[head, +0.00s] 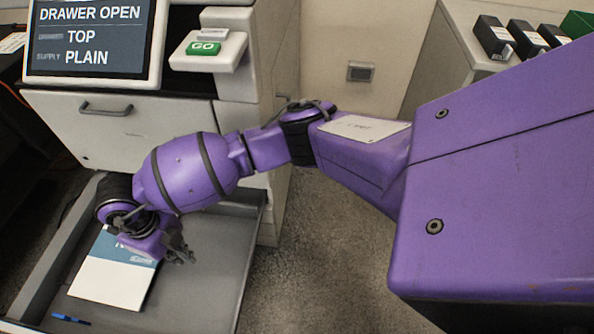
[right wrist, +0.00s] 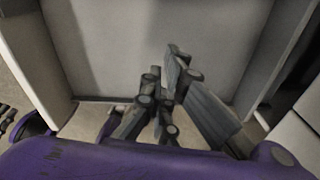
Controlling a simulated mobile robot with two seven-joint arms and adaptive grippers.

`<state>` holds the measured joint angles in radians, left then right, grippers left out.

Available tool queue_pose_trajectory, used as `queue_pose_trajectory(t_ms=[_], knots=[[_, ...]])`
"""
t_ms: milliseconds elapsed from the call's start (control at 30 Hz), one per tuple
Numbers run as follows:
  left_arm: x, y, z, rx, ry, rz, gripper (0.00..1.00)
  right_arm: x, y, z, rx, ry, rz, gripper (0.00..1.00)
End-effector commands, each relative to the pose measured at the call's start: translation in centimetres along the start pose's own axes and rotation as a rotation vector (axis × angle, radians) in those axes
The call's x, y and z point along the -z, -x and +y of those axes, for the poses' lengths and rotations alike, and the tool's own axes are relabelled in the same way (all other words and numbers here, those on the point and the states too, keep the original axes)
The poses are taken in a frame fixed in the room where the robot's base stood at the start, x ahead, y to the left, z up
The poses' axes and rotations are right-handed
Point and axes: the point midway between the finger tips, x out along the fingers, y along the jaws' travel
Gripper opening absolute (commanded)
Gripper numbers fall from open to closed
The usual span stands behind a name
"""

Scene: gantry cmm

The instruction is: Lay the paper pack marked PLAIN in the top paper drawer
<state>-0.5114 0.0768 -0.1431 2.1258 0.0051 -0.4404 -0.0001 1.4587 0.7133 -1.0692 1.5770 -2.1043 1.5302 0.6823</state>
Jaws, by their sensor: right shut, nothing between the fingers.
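The open paper drawer (head: 215,235) extends from the front of the printer, its grey floor bare on the right. A white and blue paper pack (head: 108,283) lies flat in its left part. Its marking is too small to read, and my right arm covers its far edge. My right gripper (head: 182,254) is low over the drawer at the pack's right edge, shut and empty. I cannot tell whether it touches the pack. In the right wrist view the shut fingers (right wrist: 165,100) show above a bare grey surface. My left gripper is out of view.
The printer screen (head: 90,40) reads DRAWER OPEN, TOP, PLAIN. A green GO button (head: 203,48) sits beside it. A closed drawer with a handle (head: 106,108) is behind my arm. A small blue item (head: 70,319) lies at the lower left. Black boxes (head: 494,36) stand on the right counter.

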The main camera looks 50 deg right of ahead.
Motion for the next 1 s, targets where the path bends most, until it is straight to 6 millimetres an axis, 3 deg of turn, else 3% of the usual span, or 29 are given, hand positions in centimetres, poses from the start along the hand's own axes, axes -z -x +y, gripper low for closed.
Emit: queue_pose_trajectory(t_ms=[167, 267, 533, 733, 833, 1000], knots=[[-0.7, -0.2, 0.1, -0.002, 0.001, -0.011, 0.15, -1.0, 0.3, 1.0, -0.005, 0.014, -0.064, 0.0], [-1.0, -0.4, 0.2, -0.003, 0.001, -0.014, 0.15, -1.2, -0.5, 1.0, -0.008, 0.005, -0.07, 0.0], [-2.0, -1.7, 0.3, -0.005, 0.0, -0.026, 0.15, -1.4, -5.9, 1.1, -0.008, 0.005, -0.064, 0.0], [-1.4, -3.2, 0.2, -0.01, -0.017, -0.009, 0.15, -1.8, -10.1, 1.1, -0.008, 0.005, -0.065, 0.0], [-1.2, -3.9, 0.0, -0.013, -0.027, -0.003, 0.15, -3.8, -9.6, 1.1, -0.007, 0.006, -0.072, 0.0], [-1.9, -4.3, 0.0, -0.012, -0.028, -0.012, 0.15, -5.5, -9.2, 1.1, -0.006, 0.006, -0.072, 0.0]])
